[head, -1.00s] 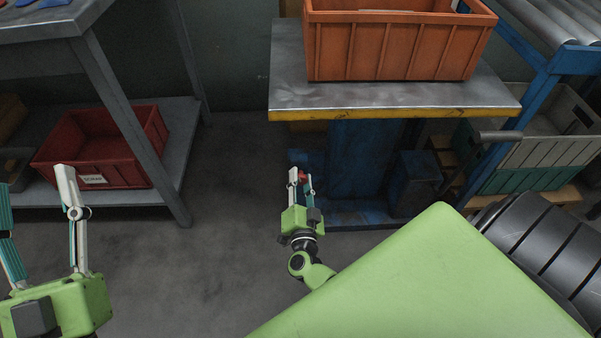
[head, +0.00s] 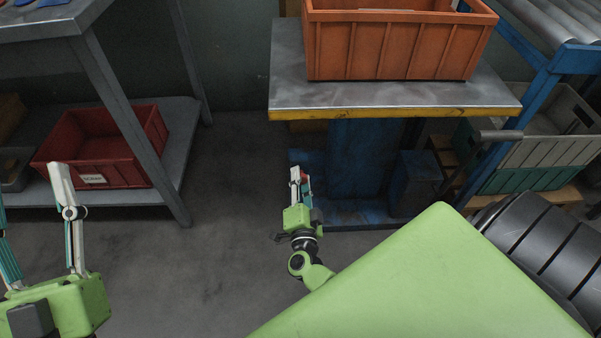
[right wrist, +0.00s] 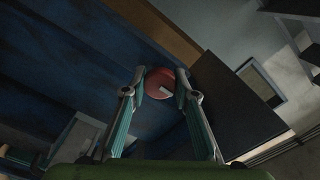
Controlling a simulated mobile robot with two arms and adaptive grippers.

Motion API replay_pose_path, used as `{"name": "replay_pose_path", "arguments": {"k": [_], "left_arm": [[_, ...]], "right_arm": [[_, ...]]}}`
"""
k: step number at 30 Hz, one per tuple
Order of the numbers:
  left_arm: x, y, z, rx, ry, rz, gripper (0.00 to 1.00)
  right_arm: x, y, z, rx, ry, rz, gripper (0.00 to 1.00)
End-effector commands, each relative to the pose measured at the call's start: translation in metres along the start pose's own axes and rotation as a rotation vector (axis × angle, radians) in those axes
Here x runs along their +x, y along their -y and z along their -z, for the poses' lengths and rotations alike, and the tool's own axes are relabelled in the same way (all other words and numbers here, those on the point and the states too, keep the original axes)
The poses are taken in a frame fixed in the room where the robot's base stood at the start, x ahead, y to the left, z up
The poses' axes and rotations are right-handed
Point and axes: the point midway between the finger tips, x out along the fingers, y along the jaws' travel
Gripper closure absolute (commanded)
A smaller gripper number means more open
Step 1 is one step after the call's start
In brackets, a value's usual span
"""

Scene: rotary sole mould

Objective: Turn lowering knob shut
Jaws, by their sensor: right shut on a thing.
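The lowering knob is a round red knob (right wrist: 159,84) with a small pale mark on its face, on the blue lift table (head: 357,160). My right gripper (right wrist: 161,78) is shut on it, with one fingertip at each side of the knob. In the head view my right gripper (head: 301,177) is low beside the lift table's blue column, and its fingers hide most of the knob. My left gripper (head: 30,185) is at the left edge of the head view, with its fingers wide apart and nothing between them.
An orange crate (head: 398,50) stands on the lift table's steel top, above my right gripper. A red bin (head: 100,150) sits on the lower shelf of a grey bench at left. A roller conveyor frame (head: 545,75) is at right. The floor between is clear.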

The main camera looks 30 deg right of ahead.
Motion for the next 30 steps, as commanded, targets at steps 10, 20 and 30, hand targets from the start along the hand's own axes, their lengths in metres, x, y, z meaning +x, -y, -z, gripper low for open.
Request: {"name": "replay_pose_path", "arguments": {"k": [10, 20, 30], "left_arm": [[0.0, 0.0, -0.001, 0.0, 0.003, 0.0, 0.49], [0.001, 0.0, 0.0, -0.001, 0.001, 0.0, 0.49], [0.0, 0.0, -0.001, 0.0, 0.003, 0.0, 0.49]], "right_arm": [[-0.001, -0.001, 0.0, 0.0, 0.001, -0.002, 0.56], [-0.026, -0.001, -0.001, 0.001, 0.003, -0.004, 0.56], [-0.096, -0.001, -0.001, 0.001, 0.003, -0.005, 0.56]]}}
